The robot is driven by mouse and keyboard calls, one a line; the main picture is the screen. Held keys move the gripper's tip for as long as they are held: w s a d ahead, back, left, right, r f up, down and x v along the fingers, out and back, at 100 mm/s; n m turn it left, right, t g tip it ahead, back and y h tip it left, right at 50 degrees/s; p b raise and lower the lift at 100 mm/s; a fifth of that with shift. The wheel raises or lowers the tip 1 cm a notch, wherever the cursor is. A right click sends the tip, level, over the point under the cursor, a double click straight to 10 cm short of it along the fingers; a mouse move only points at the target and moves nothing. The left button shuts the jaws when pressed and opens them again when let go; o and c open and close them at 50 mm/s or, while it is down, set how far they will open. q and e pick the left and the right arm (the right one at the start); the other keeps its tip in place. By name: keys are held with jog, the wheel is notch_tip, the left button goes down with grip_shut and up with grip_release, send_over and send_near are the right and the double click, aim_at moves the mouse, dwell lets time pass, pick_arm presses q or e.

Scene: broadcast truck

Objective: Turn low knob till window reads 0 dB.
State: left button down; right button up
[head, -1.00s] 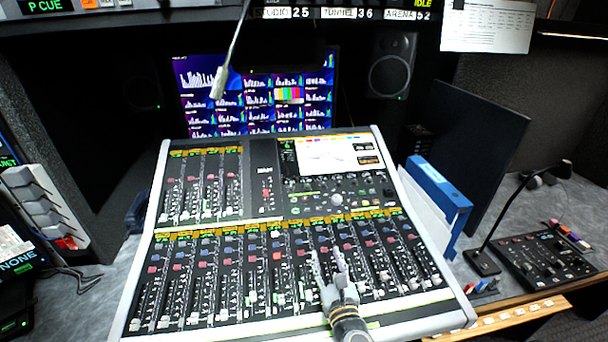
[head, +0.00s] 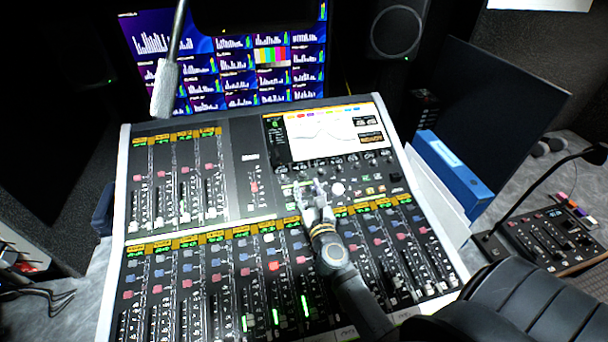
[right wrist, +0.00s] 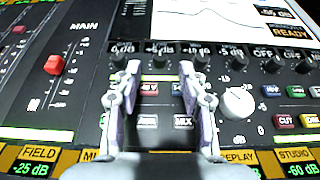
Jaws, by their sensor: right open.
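The mixing console (head: 245,205) fills the middle of the head view. A row of small black knobs (head: 338,162) runs under its screen, each with a small readout window above. In the right wrist view the second knob from the left (right wrist: 159,61) shows between my fingers, its window (right wrist: 159,49) appearing to read about +5 dB. I cannot read which knob is labelled low. My right gripper (head: 309,188), also in the right wrist view (right wrist: 158,76), is open and empty, its fingertips just short of the row. My left gripper is out of view.
A big white knob (right wrist: 237,103) stands right of my fingers, and a red fader cap (right wrist: 54,64) to the left. Several coloured buttons lie below the row. A microphone (head: 165,88) hangs at the upper left. A blue binder (head: 455,170) stands right of the console.

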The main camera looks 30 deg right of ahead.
aim_at(303, 176)
jog(key=x, duration=0.3)
jog(key=shift+r, duration=0.1)
jog(key=shift+w+d, duration=0.1)
jog(key=shift+w, duration=0.45)
jog(key=shift+c, duration=0.3)
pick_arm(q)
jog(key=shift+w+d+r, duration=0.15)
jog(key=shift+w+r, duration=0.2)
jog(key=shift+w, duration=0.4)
pick_arm(e)
jog(key=shift+s, duration=0.1)
grip_shut()
